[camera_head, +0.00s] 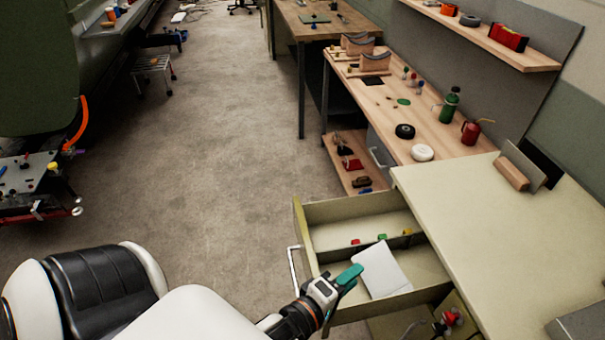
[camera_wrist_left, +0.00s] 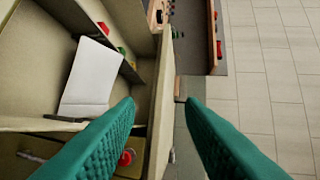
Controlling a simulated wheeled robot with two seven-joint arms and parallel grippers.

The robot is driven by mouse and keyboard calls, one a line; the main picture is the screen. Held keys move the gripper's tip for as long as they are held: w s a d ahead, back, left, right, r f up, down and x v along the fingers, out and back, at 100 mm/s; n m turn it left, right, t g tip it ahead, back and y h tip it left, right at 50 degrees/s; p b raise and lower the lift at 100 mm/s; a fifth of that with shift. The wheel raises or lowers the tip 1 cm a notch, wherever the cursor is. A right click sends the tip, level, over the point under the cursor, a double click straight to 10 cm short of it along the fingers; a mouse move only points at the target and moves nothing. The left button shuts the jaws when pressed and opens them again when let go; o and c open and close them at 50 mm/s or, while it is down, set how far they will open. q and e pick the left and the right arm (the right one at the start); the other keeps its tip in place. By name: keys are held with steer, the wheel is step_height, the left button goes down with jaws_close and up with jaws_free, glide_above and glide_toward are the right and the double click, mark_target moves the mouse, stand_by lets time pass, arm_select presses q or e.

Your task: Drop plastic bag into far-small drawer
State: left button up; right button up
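A flat white piece (camera_head: 385,271), which looks like the plastic bag, lies tilted in the near compartment of the open drawer (camera_head: 303,228). Its upper edge reaches the divider. It also shows in the left wrist view (camera_wrist_left: 92,75). My right gripper is not in view.
Small red, green and yellow items (camera_head: 381,238) sit along the divider. The drawer belongs to a cream cabinet (camera_head: 480,215); red items (camera_head: 448,318) sit in a space below. A wooden workbench (camera_head: 440,140) with bottles stands behind.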

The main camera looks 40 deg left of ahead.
arm_select(q)
steer(key=shift+b+v, duration=0.3)
steer(key=shift+v, duration=2)
